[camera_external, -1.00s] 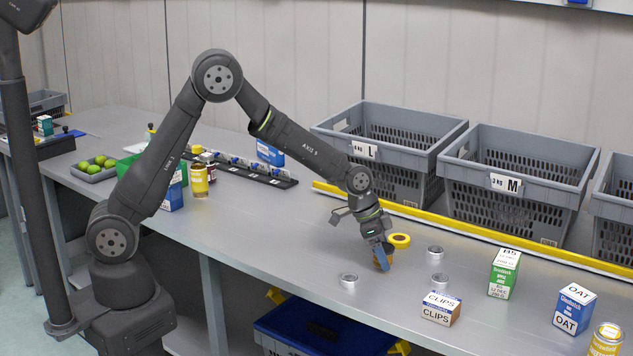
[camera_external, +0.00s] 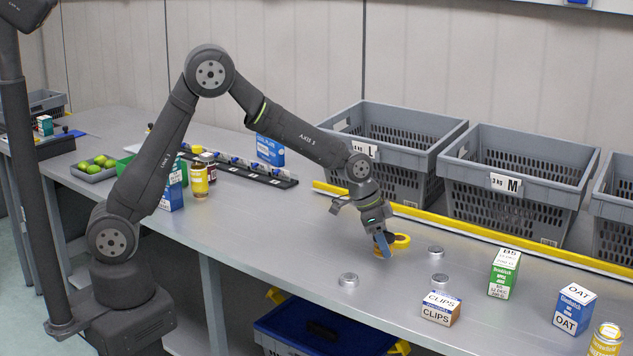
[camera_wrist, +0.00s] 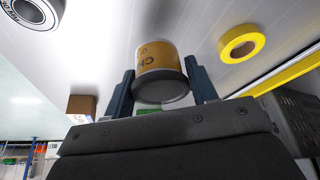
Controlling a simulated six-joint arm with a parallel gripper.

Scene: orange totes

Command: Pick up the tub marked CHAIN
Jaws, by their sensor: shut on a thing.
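The tub (camera_wrist: 160,62) is orange-yellow with a white band and a grey base; the letters "CH" show on it in the wrist view. My gripper (camera_wrist: 162,88) is shut on it, with one blue-grey finger on each side. In the external view my gripper (camera_external: 383,246) is low over the middle of the bench, and the tub (camera_external: 377,249) is mostly hidden behind a finger. It looks a little above the bench top.
A yellow tape roll (camera_external: 402,241) lies just behind my gripper. A CLIPS box (camera_external: 440,308), a green box (camera_external: 504,273) and an OAT box (camera_external: 574,309) stand to the right. Grey crates (camera_external: 400,118) stand behind a yellow rail (camera_external: 470,231).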

